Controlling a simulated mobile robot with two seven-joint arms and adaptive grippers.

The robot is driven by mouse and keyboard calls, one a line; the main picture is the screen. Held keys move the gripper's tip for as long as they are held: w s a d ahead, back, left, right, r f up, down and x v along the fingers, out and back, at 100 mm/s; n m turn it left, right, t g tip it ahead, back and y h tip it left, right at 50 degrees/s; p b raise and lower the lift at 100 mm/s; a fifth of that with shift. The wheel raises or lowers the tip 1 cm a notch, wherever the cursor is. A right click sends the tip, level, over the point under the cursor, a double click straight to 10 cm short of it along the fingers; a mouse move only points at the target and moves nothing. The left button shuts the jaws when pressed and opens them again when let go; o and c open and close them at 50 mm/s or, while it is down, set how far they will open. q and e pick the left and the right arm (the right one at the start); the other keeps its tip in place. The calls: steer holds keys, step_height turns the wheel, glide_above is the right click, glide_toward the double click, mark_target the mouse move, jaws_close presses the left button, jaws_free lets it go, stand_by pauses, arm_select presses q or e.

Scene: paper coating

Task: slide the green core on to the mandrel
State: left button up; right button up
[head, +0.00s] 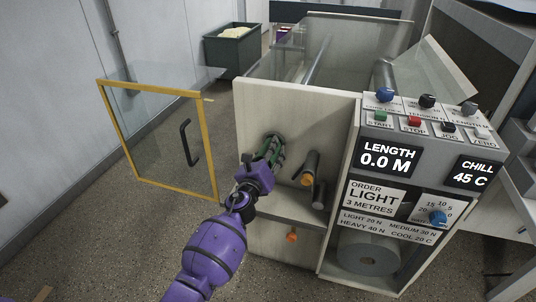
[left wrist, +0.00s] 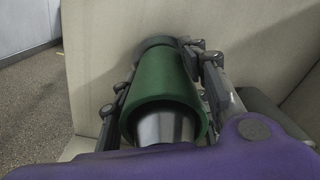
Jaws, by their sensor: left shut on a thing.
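The green core (left wrist: 164,85) is a short open tube, and it also shows in the head view (head: 274,149) at the pale front panel of the machine. In the left wrist view a silvery cylinder, apparently the mandrel (left wrist: 165,128), shows inside the core's near end, so the core appears to be around it. The core's far end is close to a dark grey round collar (left wrist: 157,42) at the panel; whether they touch is unclear. My left gripper (head: 268,154) is shut on the core, with its fingers on both sides. My right gripper is in neither view.
An orange-and-dark roller end (head: 310,167) sticks out of the panel to the right of the core. An orange knob (head: 292,236) sits lower. A yellow-framed glass door (head: 157,140) stands open at left. The control panel (head: 408,160) rises at right, reading length 0.0 M.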

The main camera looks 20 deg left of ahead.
arm_select(q)
steer(key=shift+w, duration=0.2)
steer(key=o, duration=1.2)
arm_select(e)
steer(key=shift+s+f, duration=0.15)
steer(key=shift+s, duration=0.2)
arm_select(q)
steer(key=s, duration=1.2)
steer(key=shift+a, duration=0.15)
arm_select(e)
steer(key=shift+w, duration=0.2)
